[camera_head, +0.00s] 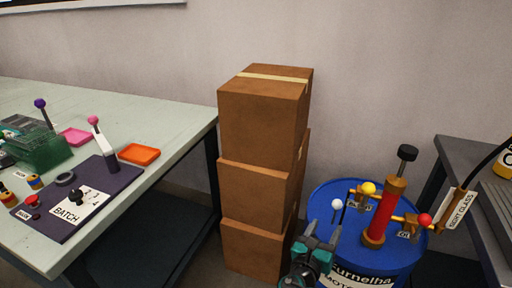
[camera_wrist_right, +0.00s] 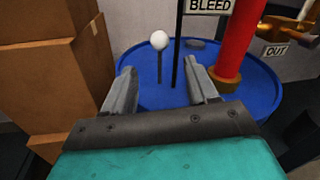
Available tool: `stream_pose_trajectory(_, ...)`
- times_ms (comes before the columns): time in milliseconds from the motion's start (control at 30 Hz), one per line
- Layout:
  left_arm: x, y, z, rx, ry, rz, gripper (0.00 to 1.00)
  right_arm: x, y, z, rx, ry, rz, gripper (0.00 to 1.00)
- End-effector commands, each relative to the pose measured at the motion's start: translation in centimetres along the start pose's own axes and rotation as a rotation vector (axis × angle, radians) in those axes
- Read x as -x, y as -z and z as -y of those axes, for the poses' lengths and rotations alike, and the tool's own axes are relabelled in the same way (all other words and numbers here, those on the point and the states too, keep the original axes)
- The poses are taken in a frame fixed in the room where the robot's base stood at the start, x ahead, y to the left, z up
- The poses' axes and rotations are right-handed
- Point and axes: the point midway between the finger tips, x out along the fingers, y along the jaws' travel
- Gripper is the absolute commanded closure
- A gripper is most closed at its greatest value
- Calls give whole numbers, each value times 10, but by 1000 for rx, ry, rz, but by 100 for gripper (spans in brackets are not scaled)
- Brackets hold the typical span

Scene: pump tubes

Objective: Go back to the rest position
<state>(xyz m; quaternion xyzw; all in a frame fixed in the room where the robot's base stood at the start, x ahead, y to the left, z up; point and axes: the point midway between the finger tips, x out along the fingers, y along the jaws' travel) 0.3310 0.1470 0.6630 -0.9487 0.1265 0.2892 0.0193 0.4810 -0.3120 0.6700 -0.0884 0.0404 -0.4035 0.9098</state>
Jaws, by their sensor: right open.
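My right gripper (camera_head: 318,241) is at the lower middle of the head view, by the left side of a blue drum (camera_head: 402,252). It is open, and the right wrist view shows its two fingers (camera_wrist_right: 162,88) apart with nothing held between them. Beyond the fingers a white-knobbed lever (camera_wrist_right: 159,41) and a thin dark post stand on the drum's blue top. The red pump (camera_head: 377,216) with brass fittings stands on the drum; its red body also shows in the right wrist view (camera_wrist_right: 238,40). My left gripper is not in view.
A stack of brown boxes (camera_head: 262,125) stands left of the drum, close to my right gripper. A grey table (camera_head: 462,150) stands at the right.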

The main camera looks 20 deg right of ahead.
Motion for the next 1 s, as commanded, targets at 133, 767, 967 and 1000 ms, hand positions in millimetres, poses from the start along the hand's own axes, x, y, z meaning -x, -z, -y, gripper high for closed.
stream_pose_trajectory(133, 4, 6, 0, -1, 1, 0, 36, 9, 10, 2, -75, -24, -78, 42)
stream_pose_trajectory(767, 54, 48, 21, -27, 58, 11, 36, 207, -19, 31, -2172, 439, -1392, 42)
stream_pose_trajectory(967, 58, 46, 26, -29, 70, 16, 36, 212, -52, 43, -2491, 600, -1482, 42)
stream_pose_trajectory(1000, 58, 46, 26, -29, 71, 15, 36, 212, -54, 44, -2512, 610, -1488, 42)
